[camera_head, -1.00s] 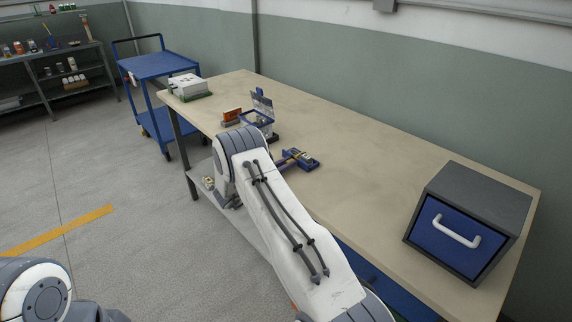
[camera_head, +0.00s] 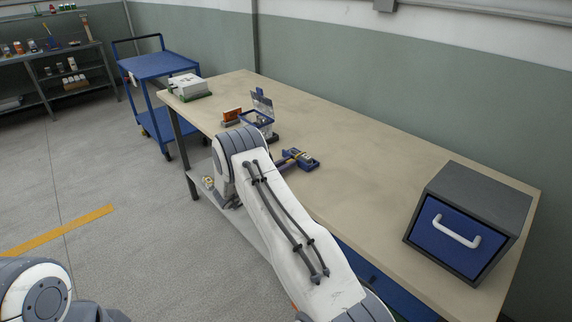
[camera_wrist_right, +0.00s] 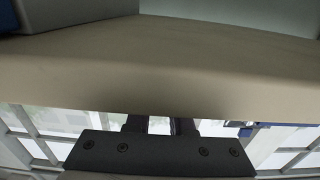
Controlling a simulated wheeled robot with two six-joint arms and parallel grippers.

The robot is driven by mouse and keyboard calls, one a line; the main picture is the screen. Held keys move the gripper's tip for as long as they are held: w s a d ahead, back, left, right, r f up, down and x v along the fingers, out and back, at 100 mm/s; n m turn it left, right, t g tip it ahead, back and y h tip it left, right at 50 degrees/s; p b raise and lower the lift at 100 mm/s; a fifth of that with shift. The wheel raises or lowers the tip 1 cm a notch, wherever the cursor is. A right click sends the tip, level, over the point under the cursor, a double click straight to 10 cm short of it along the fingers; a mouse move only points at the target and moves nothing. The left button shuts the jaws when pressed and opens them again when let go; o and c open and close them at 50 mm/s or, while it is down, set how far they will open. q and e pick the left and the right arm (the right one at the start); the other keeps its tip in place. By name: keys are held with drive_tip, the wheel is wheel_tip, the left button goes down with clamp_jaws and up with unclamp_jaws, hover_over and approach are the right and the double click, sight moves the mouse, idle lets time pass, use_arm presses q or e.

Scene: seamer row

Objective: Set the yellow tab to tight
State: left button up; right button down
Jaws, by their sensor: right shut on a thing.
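A small blue fixture (camera_head: 308,163) lies near the front edge of the bench, with the yellow tab (camera_head: 297,154) showing as a tiny strip on it. My right gripper (camera_head: 286,161) reaches it from the left, partly hidden behind my right arm. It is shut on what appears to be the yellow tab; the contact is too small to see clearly. In the right wrist view, the two dark fingers (camera_wrist_right: 160,125) show close together at the bench edge, and their tips are hidden. Markings for the tab's setting cannot be read. My left gripper is out of view.
The bench top (camera_head: 370,165) is clear between the fixture and a grey box with a blue front and white handle (camera_head: 457,231). A blue cart (camera_head: 152,65) stands beyond.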

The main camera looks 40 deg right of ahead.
drive_tip(key=a, duration=0.3)
drive_tip(key=shift+s+a, duration=0.1)
drive_tip(key=shift+a, duration=0.3)
drive_tip(key=c, duration=0.8)
unclamp_jaws()
drive_tip(key=shift+o, duration=0.2)
drive_tip(key=a+b, duration=0.1)
drive_tip(key=a, duration=0.9)
drive_tip(key=shift+s+a+b, duration=0.2)
drive_tip(key=shift+s+b, duration=0.15)
drive_tip(key=shift+s, duration=0.1)
